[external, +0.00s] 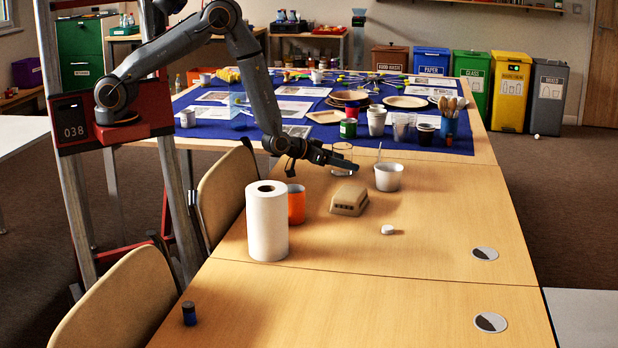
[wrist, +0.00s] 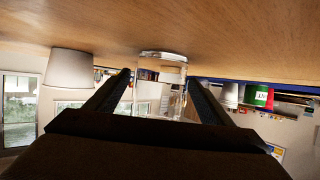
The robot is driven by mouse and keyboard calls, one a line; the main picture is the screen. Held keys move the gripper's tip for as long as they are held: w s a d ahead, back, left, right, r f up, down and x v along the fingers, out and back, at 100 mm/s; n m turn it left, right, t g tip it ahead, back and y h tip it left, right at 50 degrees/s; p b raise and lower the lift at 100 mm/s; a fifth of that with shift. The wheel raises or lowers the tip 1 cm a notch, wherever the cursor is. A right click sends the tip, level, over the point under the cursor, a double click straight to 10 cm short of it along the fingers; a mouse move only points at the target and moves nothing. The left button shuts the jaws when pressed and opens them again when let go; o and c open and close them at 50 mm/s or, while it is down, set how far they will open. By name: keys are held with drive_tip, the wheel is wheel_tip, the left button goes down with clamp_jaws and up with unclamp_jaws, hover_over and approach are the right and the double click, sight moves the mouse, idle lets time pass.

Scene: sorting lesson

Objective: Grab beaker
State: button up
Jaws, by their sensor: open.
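A clear glass beaker (external: 343,148) stands on the wooden table, just in front of the blue cloth. In the external view my gripper (external: 342,162) reaches low over the table and partly covers the beaker. In the wrist view, which is upside down, the beaker (wrist: 161,72) shows between the two dark fingers of my gripper (wrist: 160,80). The fingers are open, with one on each side of it. I cannot tell whether either finger touches the glass. The lower middle of the wrist view is blocked by the gripper body.
A white cup (external: 389,178) stands close to the right of the beaker. A tan carton (external: 349,200), an orange cup (external: 296,205) and a paper towel roll (external: 267,222) stand nearer. Behind, a green and red can (external: 348,129) and glasses crowd the blue cloth (external: 463,143).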

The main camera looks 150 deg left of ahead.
drive_tip(key=shift+c, duration=0.3)
drive_tip(key=c, duration=1.2)
drive_tip(key=shift+r, duration=0.15)
